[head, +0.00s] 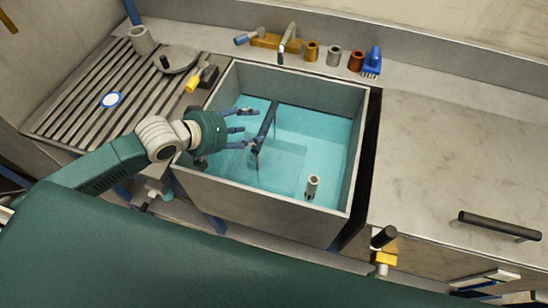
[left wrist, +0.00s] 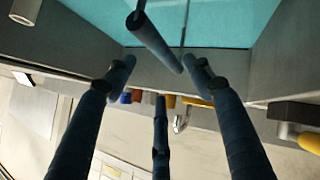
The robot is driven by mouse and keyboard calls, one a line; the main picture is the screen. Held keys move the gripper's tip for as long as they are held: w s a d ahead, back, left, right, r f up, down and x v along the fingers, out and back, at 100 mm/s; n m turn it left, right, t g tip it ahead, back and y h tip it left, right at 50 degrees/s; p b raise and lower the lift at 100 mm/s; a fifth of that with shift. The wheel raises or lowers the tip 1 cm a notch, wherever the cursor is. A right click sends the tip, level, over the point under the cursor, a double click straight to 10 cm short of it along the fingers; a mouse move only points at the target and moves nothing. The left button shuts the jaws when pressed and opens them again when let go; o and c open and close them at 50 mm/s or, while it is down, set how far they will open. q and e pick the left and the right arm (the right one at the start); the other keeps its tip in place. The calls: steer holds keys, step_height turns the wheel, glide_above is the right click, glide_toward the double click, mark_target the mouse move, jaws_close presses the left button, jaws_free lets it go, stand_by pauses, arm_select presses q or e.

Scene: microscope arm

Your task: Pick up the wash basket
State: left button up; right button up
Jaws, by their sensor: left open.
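A grey sink basin (head: 362,110) holds blue-green water. A dark bar (head: 267,125), which looks like the wash basket's handle, stands over the water in the left half of the basin. The basket's body is hard to make out; a faint rectangular outline shows in the water below the bar. My left gripper (head: 243,129) is open and empty over the basin, just left of the bar, fingers pointing towards it. In the left wrist view the bar (left wrist: 153,40) lies beyond the spread fingers, with no visible grip on it. My right gripper is not in view.
A grey upright tube (head: 312,186) stands in the basin's front right. A ribbed drainboard (head: 75,112) with several items is at left. A faucet (head: 288,38), several small cups and a blue brush (head: 372,61) line the back ledge. The right counter (head: 460,150) is mostly clear.

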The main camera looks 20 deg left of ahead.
mark_target(266, 125)
arm_select(q)
steer(key=x, duration=0.3)
steer(key=shift+w+d+f, duration=0.15)
steer(key=shift+w+f, duration=0.1)
steer(key=shift+w, duration=0.05)
steer(key=p+x, duration=0.1)
steer(key=x, duration=0.4)
steer(key=shift+f+p, duration=0.1)
steer(key=shift+p, duration=0.3)
steer(key=shift+w+f, duration=0.15)
steer(key=shift+c, duration=0.8)
steer(key=c, duration=0.4)
jaws_close()
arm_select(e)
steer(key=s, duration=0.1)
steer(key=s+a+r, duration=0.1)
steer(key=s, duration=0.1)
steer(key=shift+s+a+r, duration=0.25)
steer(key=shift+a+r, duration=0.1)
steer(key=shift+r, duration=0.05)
